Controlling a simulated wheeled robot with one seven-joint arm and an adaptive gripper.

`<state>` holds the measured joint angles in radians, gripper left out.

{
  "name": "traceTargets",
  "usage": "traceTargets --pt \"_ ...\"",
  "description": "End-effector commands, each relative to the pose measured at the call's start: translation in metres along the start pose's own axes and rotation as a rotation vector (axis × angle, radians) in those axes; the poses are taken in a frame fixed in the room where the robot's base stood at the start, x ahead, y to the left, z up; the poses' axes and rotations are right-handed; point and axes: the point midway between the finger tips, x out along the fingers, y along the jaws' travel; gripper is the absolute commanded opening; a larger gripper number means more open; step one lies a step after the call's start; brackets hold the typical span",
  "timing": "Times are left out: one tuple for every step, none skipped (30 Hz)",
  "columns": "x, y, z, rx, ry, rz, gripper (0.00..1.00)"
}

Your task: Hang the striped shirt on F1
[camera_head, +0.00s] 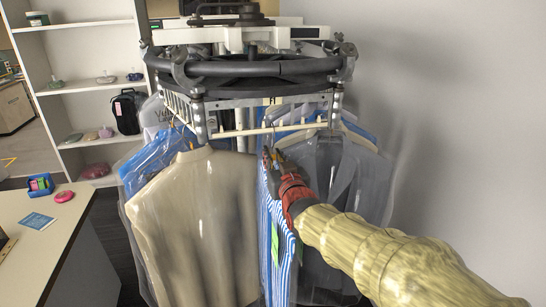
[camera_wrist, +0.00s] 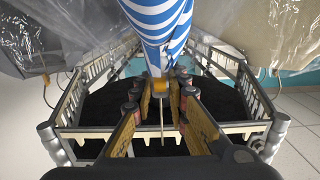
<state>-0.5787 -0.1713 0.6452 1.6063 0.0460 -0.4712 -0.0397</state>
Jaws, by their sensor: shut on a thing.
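The blue-and-white striped shirt (camera_head: 283,245) hangs below my gripper (camera_head: 271,160) in the head view, between a beige garment and a dark bagged one. In the wrist view my gripper (camera_wrist: 161,92) is shut on the top of its hanger, with a thin wire between the fingers. The striped shirt (camera_wrist: 158,25) shows just beyond the fingertips. The garment rail (camera_head: 228,103) has slotted bars, seen on both sides of the gripper in the wrist view (camera_wrist: 236,72). Whether the hook touches a bar, I cannot tell.
A beige garment (camera_head: 195,225) hangs left of the shirt, and a dark garment in clear plastic (camera_head: 335,190) hangs right, both close. A dark round ring (camera_head: 250,68) sits above the rail. A white desk (camera_head: 45,225) and shelves (camera_head: 85,85) stand left.

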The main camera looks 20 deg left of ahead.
Motion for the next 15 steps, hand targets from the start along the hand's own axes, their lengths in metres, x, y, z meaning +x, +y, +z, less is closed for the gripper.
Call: traceTargets --pt "0.0000 0.0000 0.0003 0.000 0.003 0.000 0.00" --pt "0.0001 0.0000 0.0010 0.000 0.003 0.000 0.00" --pt "0.0001 0.0000 0.0018 0.000 0.003 0.000 0.00" --pt "0.0001 0.0000 0.0025 0.000 0.003 0.000 0.00" --pt "0.0001 0.0000 0.0030 0.000 0.003 0.000 0.00" --pt "0.0002 0.0000 0.0036 0.000 0.003 0.000 0.00" --pt "0.0002 0.0000 0.0037 0.000 0.003 0.000 0.00" --pt "0.0002 0.0000 0.0038 0.000 0.003 0.000 0.00" --pt "0.0002 0.0000 0.0038 0.000 0.003 0.000 0.00" --pt "0.0002 0.0000 0.0037 0.000 0.003 0.000 0.00" --pt "0.0002 0.0000 0.0035 0.000 0.003 0.000 0.00" --pt "0.0002 0.0000 0.0034 0.000 0.003 0.000 0.00" --pt "0.0002 0.0000 0.0033 0.000 0.003 0.000 0.00" --pt "0.0002 0.0000 0.0033 0.000 0.003 0.000 0.00" --pt "0.0002 0.0000 0.0033 0.000 0.003 0.000 0.17"
